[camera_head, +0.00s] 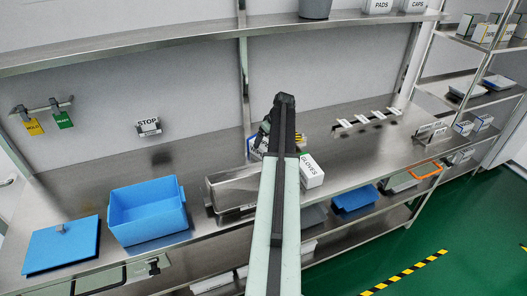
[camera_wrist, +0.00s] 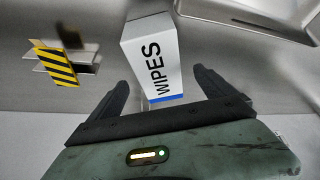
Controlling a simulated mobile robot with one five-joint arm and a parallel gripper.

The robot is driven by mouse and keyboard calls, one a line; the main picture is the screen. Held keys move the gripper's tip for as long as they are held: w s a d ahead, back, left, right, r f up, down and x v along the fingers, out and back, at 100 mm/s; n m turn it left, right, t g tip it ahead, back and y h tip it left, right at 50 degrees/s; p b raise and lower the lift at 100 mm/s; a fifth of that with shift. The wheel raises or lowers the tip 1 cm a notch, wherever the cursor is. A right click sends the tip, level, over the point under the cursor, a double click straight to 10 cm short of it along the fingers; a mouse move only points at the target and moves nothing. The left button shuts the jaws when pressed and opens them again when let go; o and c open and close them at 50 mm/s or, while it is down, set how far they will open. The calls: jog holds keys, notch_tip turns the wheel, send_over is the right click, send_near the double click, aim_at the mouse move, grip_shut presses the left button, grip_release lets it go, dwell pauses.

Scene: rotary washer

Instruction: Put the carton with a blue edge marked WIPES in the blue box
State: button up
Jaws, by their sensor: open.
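The WIPES carton (camera_wrist: 152,60) is white with a blue edge and stands in the wrist view, its blue edge between the fingers. My gripper (camera_wrist: 162,82) is open, with one dark finger on each side of the carton's near end; I cannot tell whether either touches it. In the head view my arm hides most of my gripper (camera_head: 264,138) and the carton. The blue box (camera_head: 148,222) is open-topped, looks empty and stands on the steel counter to the left.
A GLOVES carton (camera_head: 312,172) stands just right of my arm. A steel bin (camera_head: 228,192) lies between my arm and the blue box. A flat blue lid (camera_head: 62,247) with a handle is at far left. A yellow-black striped block (camera_wrist: 56,66) is left of the carton.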

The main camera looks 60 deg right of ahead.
aim_at(265, 144)
jog(key=shift+b+x, duration=0.55)
jog(key=shift+x, duration=0.55)
jog(key=b+x, duration=0.5)
jog(key=shift+s+d+f, duration=0.1)
jog(key=shift+s+f, duration=0.15)
jog(key=shift+r, duration=0.2)
jog(key=c, duration=1.9)
jog(key=shift+r, duration=0.1)
jog(key=shift+c, duration=0.2)
